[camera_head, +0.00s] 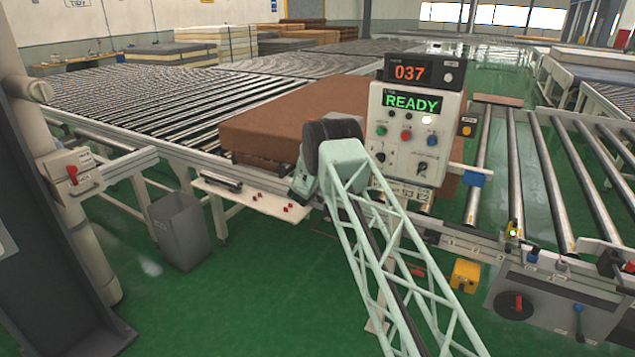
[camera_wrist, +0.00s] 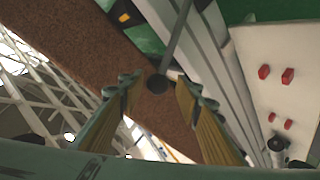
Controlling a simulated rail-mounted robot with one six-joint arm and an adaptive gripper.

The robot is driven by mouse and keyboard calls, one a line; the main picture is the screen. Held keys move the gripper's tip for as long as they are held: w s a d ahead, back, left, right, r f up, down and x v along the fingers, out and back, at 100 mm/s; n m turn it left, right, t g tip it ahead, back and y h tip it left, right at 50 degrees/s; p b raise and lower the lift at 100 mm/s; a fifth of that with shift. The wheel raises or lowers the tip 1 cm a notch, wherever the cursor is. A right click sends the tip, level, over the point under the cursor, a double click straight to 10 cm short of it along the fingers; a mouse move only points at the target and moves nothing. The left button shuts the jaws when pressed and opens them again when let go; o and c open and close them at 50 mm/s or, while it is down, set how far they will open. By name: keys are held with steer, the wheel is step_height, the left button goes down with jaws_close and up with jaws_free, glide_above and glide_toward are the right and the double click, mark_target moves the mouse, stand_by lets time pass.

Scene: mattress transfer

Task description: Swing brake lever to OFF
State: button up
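My gripper (camera_head: 303,188) is at the end of the pale green lattice arm, by the near edge of the brown mattress. In the wrist view my gripper (camera_wrist: 158,88) is open, its two fingers apart. A grey rod with a dark round knob (camera_wrist: 157,84), which looks like a lever, shows between the fingertips. The knob does not appear gripped; I cannot tell whether it lies at fingertip depth. In the head view this lever is hidden behind my gripper and arm. No OFF mark is readable near it.
The brown mattress (camera_head: 270,118) lies on the roller conveyor. A white shelf (camera_head: 225,192) with small red pieces is beside my gripper. The control panel (camera_head: 415,130) reading READY stands right of it. A grey bin (camera_head: 178,228) stands left.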

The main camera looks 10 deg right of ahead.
steer(key=shift+s+r, duration=0.1)
steer(key=shift+s, duration=0.1)
steer(key=v, duration=1.1)
steer(key=shift+s+a, duration=0.2)
steer(key=shift+s, duration=0.05)
steer(key=shift+r, duration=0.1)
stand_by(0.4)
